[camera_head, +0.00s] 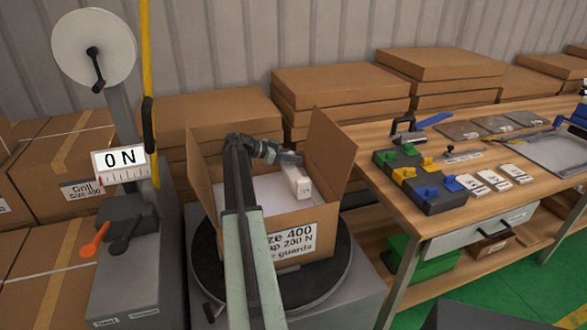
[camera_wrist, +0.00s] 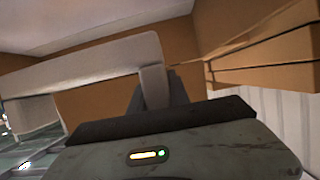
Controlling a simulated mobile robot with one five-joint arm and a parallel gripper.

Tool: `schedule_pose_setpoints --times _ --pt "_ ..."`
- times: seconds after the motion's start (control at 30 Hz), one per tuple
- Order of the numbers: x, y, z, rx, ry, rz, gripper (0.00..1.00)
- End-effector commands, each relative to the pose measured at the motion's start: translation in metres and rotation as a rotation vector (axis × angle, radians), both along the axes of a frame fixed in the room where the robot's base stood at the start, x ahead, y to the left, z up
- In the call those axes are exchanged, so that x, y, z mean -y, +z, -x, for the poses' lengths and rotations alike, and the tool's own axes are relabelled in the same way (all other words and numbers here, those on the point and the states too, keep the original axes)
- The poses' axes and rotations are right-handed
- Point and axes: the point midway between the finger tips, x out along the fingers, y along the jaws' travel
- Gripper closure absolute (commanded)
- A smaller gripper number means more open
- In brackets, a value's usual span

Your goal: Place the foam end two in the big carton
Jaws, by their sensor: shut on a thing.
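The big carton (camera_head: 250,222) stands open on a dark turntable, its flaps up and a printed label on its front. A pale, flat-topped thing (camera_head: 255,190) fills much of its inside. My gripper (camera_head: 290,160) is over the carton's opening, shut on a white foam bar, the foam end two (camera_head: 298,182). The bar is over the right part of the opening; I cannot tell whether it touches the contents. In the wrist view the foam bar (camera_wrist: 80,65) runs off to the left from my gripper (camera_wrist: 155,88), with brown carton wall behind it.
A workbench (camera_head: 385,205) on the right carries a tray of coloured blocks (camera_head: 420,180) and small white parts (camera_head: 495,180). A scale reading 0 N (camera_head: 120,160) stands on the left. Stacked cartons (camera_head: 340,85) line the wall. The right flap (camera_head: 328,150) rises close beside the bar.

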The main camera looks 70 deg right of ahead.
Motion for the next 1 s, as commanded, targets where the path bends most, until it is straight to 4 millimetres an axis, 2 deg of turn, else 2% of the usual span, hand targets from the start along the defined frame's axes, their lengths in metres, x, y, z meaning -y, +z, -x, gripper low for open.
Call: schedule_pose_setpoints --times 0.03,0.1,0.37,0.87,0.9,0.97,1.0 --pt "0.0 -0.018 0.0 0.0 0.0 0.0 1.0" --pt "0.0 -0.028 0.0 0.0 0.0 0.0 1.0" --pt "0.0 -0.024 -0.001 0.0 0.001 0.0 1.0" --pt "0.0 -0.036 -0.001 0.0 0.002 0.0 1.0" --pt "-0.001 -0.036 -0.001 0.0 0.002 0.0 0.69" --pt "-0.001 -0.036 -0.001 0.0 0.002 0.0 0.56" --pt "-0.001 -0.036 -0.001 0.0 0.002 0.0 0.56"
